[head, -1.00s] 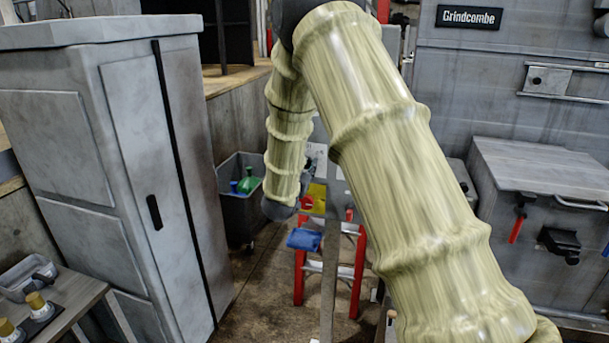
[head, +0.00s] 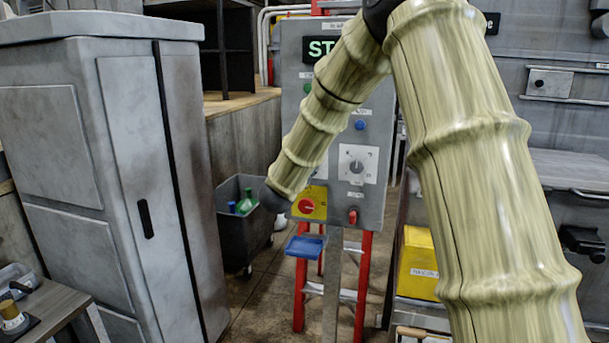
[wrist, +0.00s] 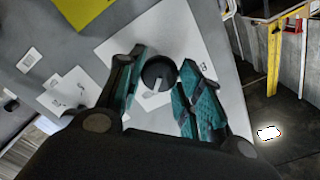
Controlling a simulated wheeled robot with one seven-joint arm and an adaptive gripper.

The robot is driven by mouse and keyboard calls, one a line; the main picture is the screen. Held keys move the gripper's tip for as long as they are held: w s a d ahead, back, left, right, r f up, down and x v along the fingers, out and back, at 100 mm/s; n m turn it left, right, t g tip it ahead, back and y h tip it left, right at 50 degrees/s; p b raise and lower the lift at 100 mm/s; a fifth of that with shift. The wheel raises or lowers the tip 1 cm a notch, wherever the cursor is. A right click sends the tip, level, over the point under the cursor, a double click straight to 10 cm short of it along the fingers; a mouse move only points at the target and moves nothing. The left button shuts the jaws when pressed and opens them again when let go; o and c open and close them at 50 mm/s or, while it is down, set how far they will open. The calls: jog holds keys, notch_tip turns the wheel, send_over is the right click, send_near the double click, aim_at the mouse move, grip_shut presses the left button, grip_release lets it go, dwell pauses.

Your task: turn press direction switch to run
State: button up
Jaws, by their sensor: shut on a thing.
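In the wrist view, my gripper (wrist: 160,72) has its two teal-padded fingers on either side of a round black knob (wrist: 157,70) with a pale pointer, and is shut on it. The knob sits on a white plate (wrist: 165,30) on a grey panel. In the head view, my gripper is hidden past the end of my forearm. A grey control panel (head: 380,210) there carries a dial (head: 356,167) on a white plate and a small red switch (head: 352,215). I cannot tell which control matches the wrist view's knob, nor read its labels.
A yellow plate with a red button (head: 307,206) is on the panel, beside my forearm's end. A grey bin (head: 240,240) stands behind. Red-legged steps (head: 360,285) stand below. A tall grey cabinet (head: 90,150) is at left and a yellow box (head: 418,262) at right.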

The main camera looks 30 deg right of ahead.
jog(key=shift+m+b, duration=0.3)
dwell(0.4)
jog(key=o, duration=1)
jog(key=shift+o, duration=0.2)
jog(key=v, duration=1.2)
jog(key=shift+d+f, duration=0.1)
